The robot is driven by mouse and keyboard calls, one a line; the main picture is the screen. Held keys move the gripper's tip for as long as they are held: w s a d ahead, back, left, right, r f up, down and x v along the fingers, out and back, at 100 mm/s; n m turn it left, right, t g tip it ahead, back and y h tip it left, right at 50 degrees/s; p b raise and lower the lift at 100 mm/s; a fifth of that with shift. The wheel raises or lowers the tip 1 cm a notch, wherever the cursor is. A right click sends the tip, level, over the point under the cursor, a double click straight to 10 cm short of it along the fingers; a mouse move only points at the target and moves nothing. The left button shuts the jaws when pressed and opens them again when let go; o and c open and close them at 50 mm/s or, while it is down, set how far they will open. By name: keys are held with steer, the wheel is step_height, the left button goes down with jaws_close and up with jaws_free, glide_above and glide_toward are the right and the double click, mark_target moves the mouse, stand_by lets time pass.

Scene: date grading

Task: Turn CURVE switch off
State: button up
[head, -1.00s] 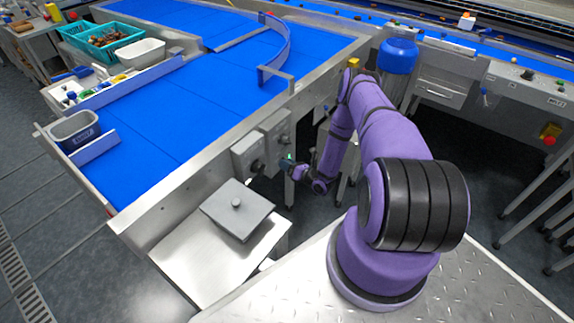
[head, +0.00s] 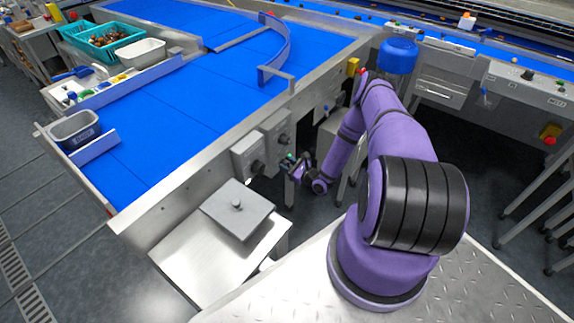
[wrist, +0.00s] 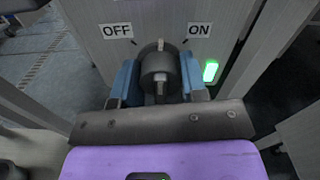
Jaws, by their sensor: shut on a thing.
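The switch is a dark round knob (wrist: 160,68) on a grey panel in the wrist view. The white mark on its rim points straight up, about midway between the OFF label (wrist: 117,31) and the ON label (wrist: 199,30). A green lamp (wrist: 210,71) beside it is lit. My gripper (wrist: 160,83) is shut on the knob, with a blue finger on each side. No CURVE label is readable. In the head view my gripper (head: 294,165) is small, beside the grey control boxes under the belt edge.
Grey control boxes (head: 248,156) with knobs hang on the side of the blue conveyor (head: 150,130). A steel stand with a square grey plate (head: 237,209) is at front left. A yellow box (head: 353,66) is farther along the frame. Dark floor shows below my arm.

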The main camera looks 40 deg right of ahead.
steer(key=n, duration=0.4)
steer(key=shift+n, duration=0.3)
steer(key=n, duration=0.4)
steer(key=shift+s+n, duration=0.1)
steer(key=shift+n, duration=0.3)
steer(key=o, duration=0.9)
steer(key=v, duration=1)
steer(key=shift+s+d, duration=0.1)
steer(key=shift+s, duration=0.3)
